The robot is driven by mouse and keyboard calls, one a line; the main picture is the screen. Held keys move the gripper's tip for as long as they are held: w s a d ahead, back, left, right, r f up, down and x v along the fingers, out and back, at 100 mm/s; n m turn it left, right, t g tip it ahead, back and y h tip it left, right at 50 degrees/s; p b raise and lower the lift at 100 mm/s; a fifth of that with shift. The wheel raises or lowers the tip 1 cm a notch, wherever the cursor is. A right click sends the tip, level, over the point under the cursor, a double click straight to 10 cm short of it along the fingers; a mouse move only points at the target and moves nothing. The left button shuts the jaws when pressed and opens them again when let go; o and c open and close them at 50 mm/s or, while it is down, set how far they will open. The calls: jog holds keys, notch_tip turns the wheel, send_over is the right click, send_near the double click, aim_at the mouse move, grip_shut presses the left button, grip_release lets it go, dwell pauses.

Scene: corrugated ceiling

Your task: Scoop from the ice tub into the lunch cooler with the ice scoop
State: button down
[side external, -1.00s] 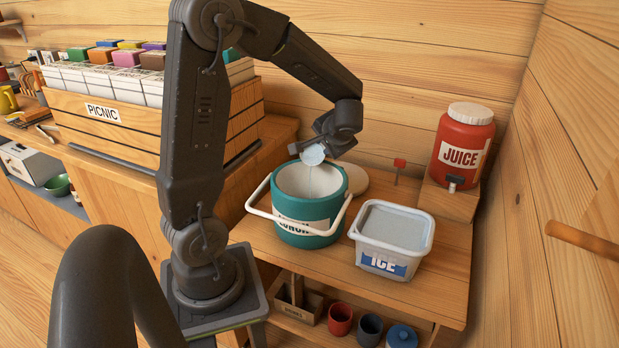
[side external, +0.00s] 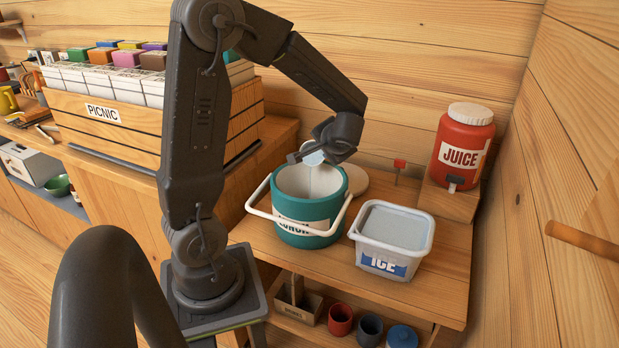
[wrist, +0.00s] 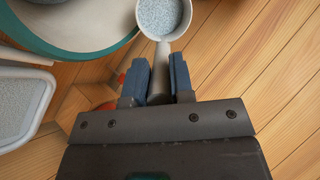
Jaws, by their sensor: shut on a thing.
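My gripper (side external: 314,146) is shut on the handle of the ice scoop (side external: 313,158), above the cooler's back rim. In the wrist view, my gripper's fingers (wrist: 161,82) sit on either side of the pale handle, and the round white scoop (wrist: 163,16) holds speckled pale-blue ice. The teal lunch cooler (side external: 306,212) stands open, its white handle lowered to the front; its bottom is mostly hidden in the side view. The cooler's rim (wrist: 105,50) is left of the scoop in the wrist view. The white ice tub (side external: 383,262) is right of the cooler, with ice in it.
A round wooden lid (side external: 354,181) lies behind the cooler. A red juice dispenser (side external: 464,147) stands on a wooden block at the back right, near the wall. A picnic crate (side external: 150,135) is at the left. Cups (side external: 340,320) stand on the lower shelf.

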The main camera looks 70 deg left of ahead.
jog(key=shift+s+d+f+t+y, duration=0.25)
jog(key=shift+d+f+t+y, duration=0.05)
jog(key=shift+d+y, duration=0.3)
dwell(0.7)
jog(key=shift+s+d+f+n+t+y, duration=0.15)
jog(key=shift+s+d+f+t+y, duration=0.1)
jog(key=shift+s+d+y, duration=0.25)
jog(key=shift+s+d+f+n+t+y, duration=0.2)
jog(key=shift+d+f+y, duration=0.1)
jog(key=shift+d, duration=0.3)
dwell(0.4)
jog(key=shift+s+d+f+n+t+y+b, duration=0.3)
jog(key=shift+d+f+y+b, duration=0.4)
jog(key=shift+y, duration=0.4)
dwell(0.9)
jog(key=shift+s+d+f+n+t+y, duration=0.15)
jog(key=shift+d+f+n+y, duration=0.05)
jog(key=shift+f+y, duration=0.4)
jog(key=shift+s+d+f+n+t+y, duration=0.1)
jog(key=shift+s+d+f+n+y, duration=0.05)
jog(key=shift+f+y, duration=0.4)
dwell(0.8)
